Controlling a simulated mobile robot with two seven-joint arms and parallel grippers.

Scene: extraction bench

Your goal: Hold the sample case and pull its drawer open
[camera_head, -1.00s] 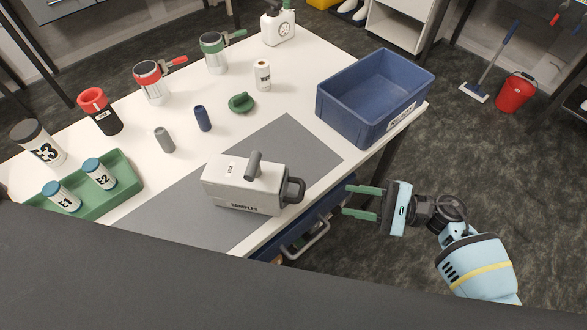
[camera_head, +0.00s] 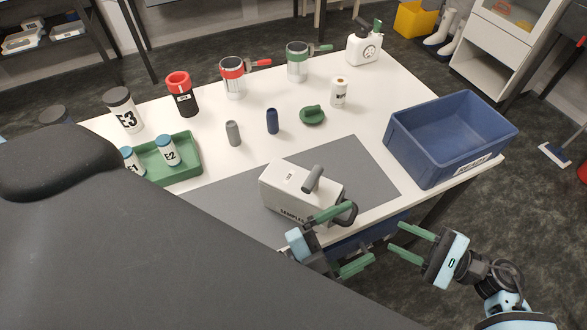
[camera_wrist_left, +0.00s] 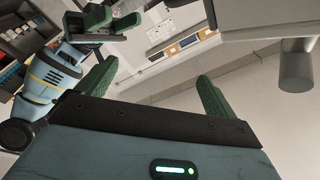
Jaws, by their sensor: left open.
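The sample case (camera_head: 276,190) is a pale grey box marked SAMPLES on the grey mat, with a grey grip (camera_head: 313,178) on top and a dark handle (camera_head: 349,218) at its right end. My left gripper (camera_head: 362,234) is open at the case's front right, its upper finger overlapping the dark handle in the picture; I cannot tell if they touch. In the left wrist view its fingers (camera_wrist_left: 160,82) are apart with nothing between them, and the case (camera_wrist_left: 265,14) shows at upper right. My right gripper (camera_head: 394,238) is open and empty, right of the case.
A blue bin (camera_head: 440,155) stands at the table's right end. A green tray (camera_head: 188,160) with bottles is at left. Jars, small bottles and a green object (camera_head: 312,115) stand behind the grey mat (camera_head: 365,180). The mat right of the case is bare.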

